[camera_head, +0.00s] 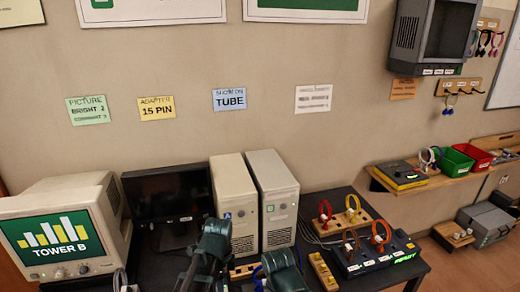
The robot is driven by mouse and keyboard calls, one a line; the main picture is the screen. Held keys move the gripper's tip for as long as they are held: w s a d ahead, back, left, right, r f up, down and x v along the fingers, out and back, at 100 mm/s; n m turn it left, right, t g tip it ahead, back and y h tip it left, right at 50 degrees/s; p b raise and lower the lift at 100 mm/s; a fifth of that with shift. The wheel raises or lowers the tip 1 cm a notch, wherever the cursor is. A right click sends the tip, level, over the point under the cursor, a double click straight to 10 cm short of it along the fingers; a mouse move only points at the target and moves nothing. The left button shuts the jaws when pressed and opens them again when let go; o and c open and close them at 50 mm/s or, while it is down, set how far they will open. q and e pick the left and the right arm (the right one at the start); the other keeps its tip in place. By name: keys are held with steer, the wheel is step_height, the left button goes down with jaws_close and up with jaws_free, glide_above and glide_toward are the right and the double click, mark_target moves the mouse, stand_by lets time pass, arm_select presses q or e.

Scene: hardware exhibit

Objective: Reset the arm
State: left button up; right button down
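Two dark arm parts of mine rise from the bottom edge in front of the desk, one left of the middle and one just right of it. They look like folded arm links. I make out no fingertips on either, so neither gripper shows and I see nothing held. The lower ends of both arms are cut off by the frame.
A dark desk (420,268) holds a CRT monitor reading TOWER B (65,235), a dark flat screen (165,195), two beige towers (235,200) (272,200) and a connector board with colored loops (375,255). A wooden shelf (440,180) carries green (453,160) and red bins (474,155).

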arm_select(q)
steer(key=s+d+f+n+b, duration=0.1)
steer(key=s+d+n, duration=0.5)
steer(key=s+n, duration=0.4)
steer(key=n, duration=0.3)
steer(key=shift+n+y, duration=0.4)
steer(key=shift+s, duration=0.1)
